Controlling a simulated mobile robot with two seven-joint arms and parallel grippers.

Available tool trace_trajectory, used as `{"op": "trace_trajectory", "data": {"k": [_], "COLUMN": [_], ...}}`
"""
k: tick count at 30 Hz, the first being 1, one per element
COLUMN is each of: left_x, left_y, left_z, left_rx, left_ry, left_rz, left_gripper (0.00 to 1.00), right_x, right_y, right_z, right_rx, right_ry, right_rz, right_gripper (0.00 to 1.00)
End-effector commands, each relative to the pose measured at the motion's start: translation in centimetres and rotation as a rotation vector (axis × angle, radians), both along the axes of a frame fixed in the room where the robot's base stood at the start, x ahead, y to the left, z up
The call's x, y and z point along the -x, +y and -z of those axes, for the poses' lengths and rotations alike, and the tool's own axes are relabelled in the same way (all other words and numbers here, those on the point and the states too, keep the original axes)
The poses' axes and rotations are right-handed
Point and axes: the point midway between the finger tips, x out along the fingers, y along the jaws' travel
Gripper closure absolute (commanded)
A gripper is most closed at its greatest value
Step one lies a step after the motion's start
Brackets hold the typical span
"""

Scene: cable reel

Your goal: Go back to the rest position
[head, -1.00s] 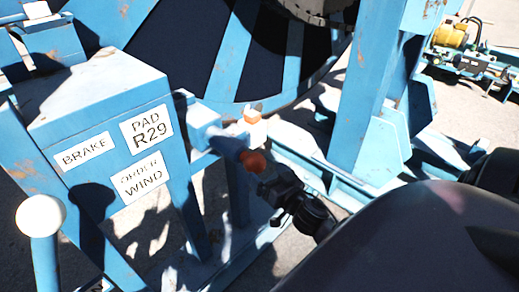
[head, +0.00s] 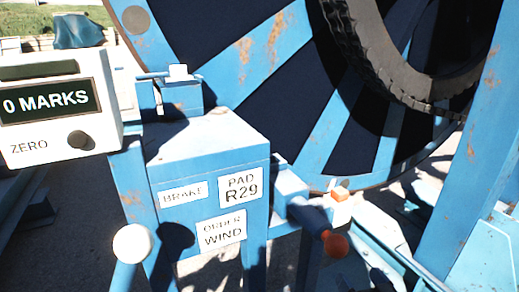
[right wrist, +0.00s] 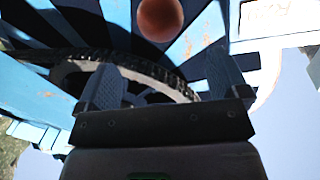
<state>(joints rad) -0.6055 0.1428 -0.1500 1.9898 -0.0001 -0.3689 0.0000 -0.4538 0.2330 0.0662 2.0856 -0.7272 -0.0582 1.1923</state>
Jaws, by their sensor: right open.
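My right gripper (right wrist: 163,82) shows in the right wrist view with its two dark ribbed fingers apart and nothing between them. An orange round knob (right wrist: 160,18) is beyond the fingertips, apart from them. In the head view, an orange-tipped handle (head: 335,243) sticks out by the blue brake stand (head: 200,152), below a white block with an orange top (head: 340,207). At most a dark bit of my right gripper shows at the bottom edge there, clear of the handle. My left gripper is not in view.
A large blue reel (head: 270,55) with a black tyre (head: 365,60) fills the back. A counter box (head: 55,105) reading "0 MARKS" is at the left. A white-knobbed lever (head: 132,243) stands in front. A blue upright (head: 470,150) is at the right.

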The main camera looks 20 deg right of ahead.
Motion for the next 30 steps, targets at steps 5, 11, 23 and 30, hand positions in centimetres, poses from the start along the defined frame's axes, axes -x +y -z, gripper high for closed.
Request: {"op": "trace_trajectory", "data": {"k": [5, 11, 23, 30], "left_x": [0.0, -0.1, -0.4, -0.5], "left_y": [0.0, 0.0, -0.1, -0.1], "left_z": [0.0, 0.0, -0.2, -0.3], "left_rx": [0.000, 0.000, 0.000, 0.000], "left_ry": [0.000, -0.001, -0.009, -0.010], "left_rz": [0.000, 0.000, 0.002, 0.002], "left_gripper": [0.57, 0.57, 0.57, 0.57], "right_x": [0.0, 0.1, 3.2, 7.5], "right_y": [0.0, -0.6, 3.8, 9.1], "right_z": [0.0, 0.9, 9.8, 15.1], "right_rx": [0.039, 0.224, 0.406, 0.275], "right_ry": [0.006, 0.074, 0.424, 0.579], "right_rz": [0.002, 0.034, -0.063, -0.179], "right_gripper": [0.07, 0.07, 0.07, 0.07]}}
